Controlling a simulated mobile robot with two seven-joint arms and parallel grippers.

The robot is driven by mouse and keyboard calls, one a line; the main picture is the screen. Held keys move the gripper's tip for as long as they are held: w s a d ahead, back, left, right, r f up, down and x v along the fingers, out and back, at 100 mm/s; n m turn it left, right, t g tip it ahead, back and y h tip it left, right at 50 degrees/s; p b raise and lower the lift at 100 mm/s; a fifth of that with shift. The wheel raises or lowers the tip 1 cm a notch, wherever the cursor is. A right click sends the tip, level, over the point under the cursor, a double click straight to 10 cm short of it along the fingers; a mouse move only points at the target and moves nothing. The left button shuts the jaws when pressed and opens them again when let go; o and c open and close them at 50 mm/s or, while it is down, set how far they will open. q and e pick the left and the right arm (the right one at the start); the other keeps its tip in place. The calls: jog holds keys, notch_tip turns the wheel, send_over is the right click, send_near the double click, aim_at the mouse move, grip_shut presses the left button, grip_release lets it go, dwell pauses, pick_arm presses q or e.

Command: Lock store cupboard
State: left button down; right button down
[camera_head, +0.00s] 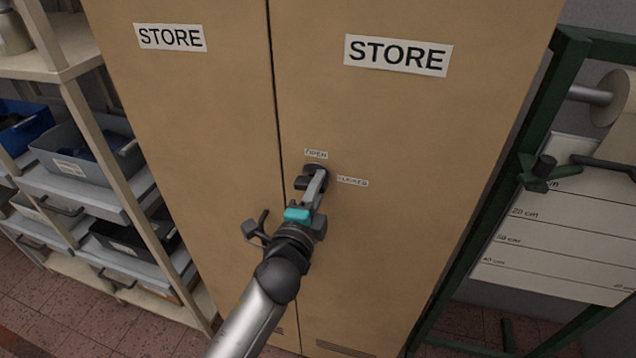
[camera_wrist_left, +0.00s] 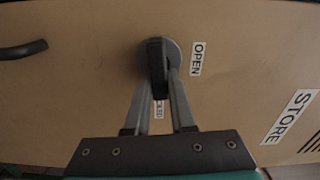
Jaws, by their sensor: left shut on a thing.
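The tan store cupboard (camera_head: 400,130) has two shut doors with STORE signs. A dark turn knob (camera_head: 316,170) on a round plate sits on the right door, with an OPEN label (camera_head: 316,154) above it and a LOCKED label (camera_head: 353,181) to its right. My left gripper (camera_head: 314,184) is shut on the knob. In the left wrist view both fingers flank the black knob (camera_wrist_left: 156,62), partly hiding the LOCKED label (camera_wrist_left: 159,108). The knob's bar looks in line with LOCKED rather than OPEN (camera_wrist_left: 197,58); its pointing end is unclear.
A dark door handle (camera_head: 257,228) sticks out left of my gripper; it also shows in the left wrist view (camera_wrist_left: 22,49). Shelves with grey bins (camera_head: 75,165) stand left. A green frame (camera_head: 500,185) with a measuring board (camera_head: 560,235) stands right.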

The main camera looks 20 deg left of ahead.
pick_arm(q)
jog(key=shift+f+m, duration=0.1)
jog(key=shift+m, duration=0.4)
jog(key=c, duration=0.8)
grip_release()
jog(key=shift+o, duration=0.2)
jog(key=s+b, duration=0.3)
jog(key=s, duration=1.2)
jog(key=shift+s+a, duration=0.15)
jog(key=shift+a, duration=0.15)
